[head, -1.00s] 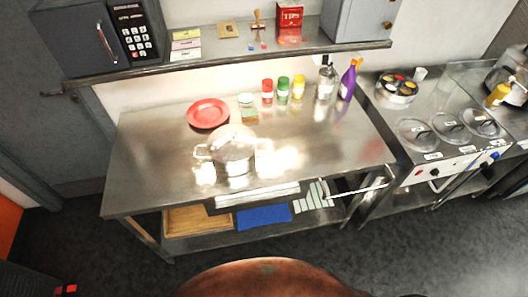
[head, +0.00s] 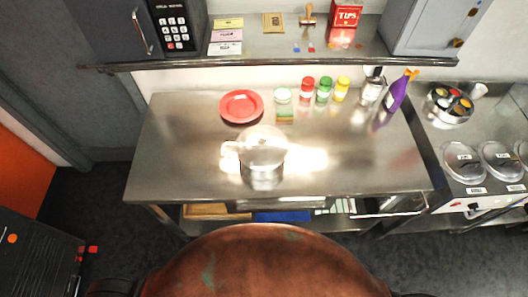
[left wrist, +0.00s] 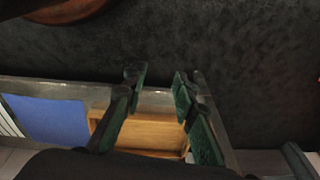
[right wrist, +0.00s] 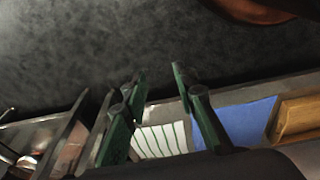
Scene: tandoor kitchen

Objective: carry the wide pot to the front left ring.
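A shiny steel pot (head: 262,158) stands upright on the steel table (head: 170,165) in the head view, near the middle. One handle shows on its left; glare covers its right side. I cannot tell whether this is the wide pot. No stove ring is recognisable in the head view. My left gripper (left wrist: 157,86) is open and empty in the left wrist view, with the table's lower shelf beyond it. My right gripper (right wrist: 160,82) is open and empty in the right wrist view, also over floor and lower shelf. Neither gripper shows in the head view, and both are away from the pot.
A red plate (head: 241,106) lies behind the pot. Several jars (head: 325,91), a clear bottle (head: 372,88) and a purple spray bottle (head: 397,92) stand at the back. A wall shelf (head: 240,57) overhangs. A counter with lidded wells (head: 463,162) is right; a black box (head: 35,250) is at lower left.

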